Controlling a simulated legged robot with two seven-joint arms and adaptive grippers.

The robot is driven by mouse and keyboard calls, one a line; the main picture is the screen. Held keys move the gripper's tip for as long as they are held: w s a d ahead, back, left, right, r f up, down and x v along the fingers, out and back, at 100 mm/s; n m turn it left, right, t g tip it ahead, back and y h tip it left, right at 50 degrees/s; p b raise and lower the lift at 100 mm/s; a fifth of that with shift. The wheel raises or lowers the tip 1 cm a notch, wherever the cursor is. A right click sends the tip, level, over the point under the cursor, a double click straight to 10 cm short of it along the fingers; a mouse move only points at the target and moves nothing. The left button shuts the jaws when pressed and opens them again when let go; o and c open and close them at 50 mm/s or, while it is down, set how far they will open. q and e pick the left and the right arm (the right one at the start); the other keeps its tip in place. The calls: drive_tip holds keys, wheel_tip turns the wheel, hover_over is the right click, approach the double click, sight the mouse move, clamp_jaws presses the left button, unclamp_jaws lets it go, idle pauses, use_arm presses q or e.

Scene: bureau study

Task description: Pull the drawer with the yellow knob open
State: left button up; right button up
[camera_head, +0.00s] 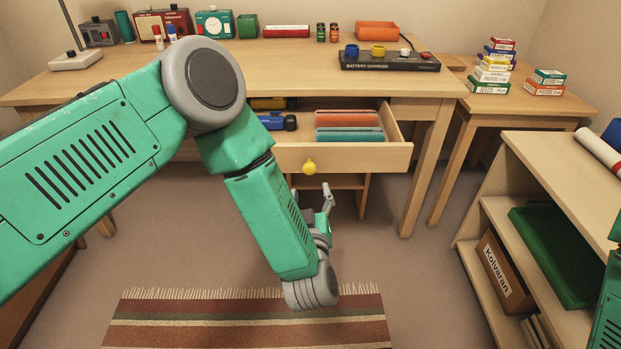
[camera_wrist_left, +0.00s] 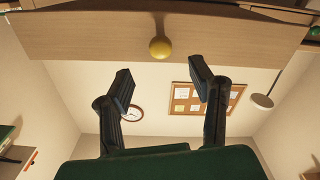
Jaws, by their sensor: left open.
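The wooden drawer (camera_head: 345,157) under the desk stands pulled out, with its inside showing. Its yellow knob (camera_head: 309,167) is on the middle of the drawer front. In the left wrist view the yellow knob (camera_wrist_left: 160,47) sits on the drawer front (camera_wrist_left: 90,38), beyond the fingertips and roughly centred between them. My left gripper (camera_head: 326,197) is below and slightly right of the knob in the head view, apart from it. Its two fingers (camera_wrist_left: 162,80) are spread and empty. My right gripper is not in view.
The drawer holds coloured folders (camera_head: 348,122) and a dark blue object (camera_head: 277,122). The desk (camera_head: 290,52) carries a battery charger (camera_head: 390,62) and other items. A shelf unit (camera_head: 555,170) stands at right. A striped rug (camera_head: 245,322) lies on otherwise clear floor.

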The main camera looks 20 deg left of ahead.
use_arm(q)
drive_tip(key=shift+v, duration=1.45)
drive_tip(key=s+a+f+m+g+h+p, duration=0.3)
drive_tip(key=s+f+g, duration=0.1)
drive_tip(key=s, duration=0.2)
drive_tip(key=s+a+f+m+g+h+p, duration=0.3)
drive_tip(key=s+f+g, duration=0.1)
drive_tip(key=s, duration=0.2)
drive_tip(key=s+a+g+p, duration=0.1)
drive_tip(key=s+a+g, duration=0.2)
drive_tip(key=s, duration=0.3)
drive_tip(key=s+a+g, duration=0.2)
drive_tip(key=s+g, duration=0.1)
drive_tip(key=s, duration=0.3)
drive_tip(key=s+a+g+y+p, duration=0.1)
drive_tip(key=s+a+g, duration=0.1)
drive_tip(key=s, duration=0.5)
drive_tip(key=shift+a+m+g+p, duration=0.35)
drive_tip(key=shift+a+m+g, duration=0.05)
drive_tip(key=shift+a, duration=0.4)
drive_tip(key=shift+w, duration=0.1)
